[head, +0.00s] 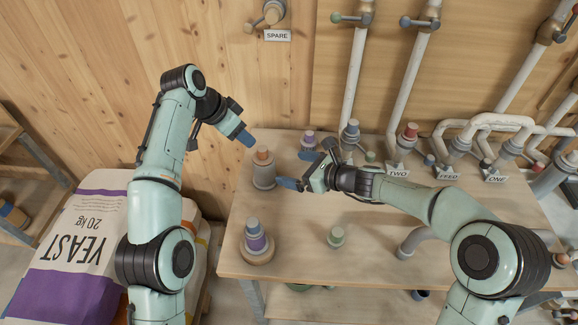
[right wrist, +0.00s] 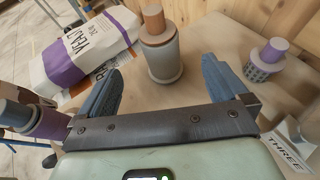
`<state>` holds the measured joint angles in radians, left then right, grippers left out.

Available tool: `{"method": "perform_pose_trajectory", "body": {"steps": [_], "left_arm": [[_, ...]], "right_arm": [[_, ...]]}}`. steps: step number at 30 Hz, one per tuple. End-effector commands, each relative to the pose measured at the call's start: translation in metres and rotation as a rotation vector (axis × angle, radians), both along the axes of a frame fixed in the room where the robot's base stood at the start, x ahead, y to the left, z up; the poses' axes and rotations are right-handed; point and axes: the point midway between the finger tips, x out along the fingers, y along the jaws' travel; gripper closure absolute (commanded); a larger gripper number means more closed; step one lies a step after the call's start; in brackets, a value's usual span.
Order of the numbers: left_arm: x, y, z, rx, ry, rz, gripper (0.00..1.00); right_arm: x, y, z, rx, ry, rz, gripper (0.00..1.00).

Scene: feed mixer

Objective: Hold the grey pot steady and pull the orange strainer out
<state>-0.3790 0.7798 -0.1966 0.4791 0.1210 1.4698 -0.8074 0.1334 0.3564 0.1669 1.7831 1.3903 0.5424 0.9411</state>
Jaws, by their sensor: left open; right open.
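The grey pot (head: 264,176) stands upright on the wooden table near its left end. The orange strainer (head: 263,154) sticks up out of its top. My right gripper (head: 298,171) is open and empty, to the right of the pot, with its fingers pointing towards it. In the right wrist view the pot (right wrist: 164,62) and the strainer (right wrist: 153,19) appear ahead between the spread fingers (right wrist: 162,70), not touched. My left gripper (head: 245,138) is open, above and left of the pot, apart from it. Its fingers overlap in the head view.
A purple and blue stacked piece (head: 256,243) stands at the front left of the table (head: 300,255). A purple-topped piece (head: 308,139) stands behind my right gripper. A small green piece (head: 336,236) is at the front. Pipes (head: 400,130) rise at the back right. A yeast bag (head: 90,245) lies left.

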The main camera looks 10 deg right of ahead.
Motion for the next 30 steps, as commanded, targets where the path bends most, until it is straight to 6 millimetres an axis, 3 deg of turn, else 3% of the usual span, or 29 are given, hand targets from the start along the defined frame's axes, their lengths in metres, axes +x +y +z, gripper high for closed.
{"method": "perform_pose_trajectory", "body": {"steps": [5, 19, 30], "left_arm": [[0.000, 0.000, 0.000, 0.000, 0.000, 0.000, 0.57], [0.000, 0.000, 0.000, 0.000, 0.000, 0.000, 0.57], [0.000, 0.000, 0.000, 0.000, 0.000, 0.000, 0.57]], "right_arm": [[0.010, 0.016, -0.008, 0.007, 0.005, 0.004, 0.00], [0.064, 0.076, -0.042, 0.004, 0.004, 0.003, 0.00], [0.080, 0.093, -0.051, 0.003, 0.002, -0.001, 0.00]]}}
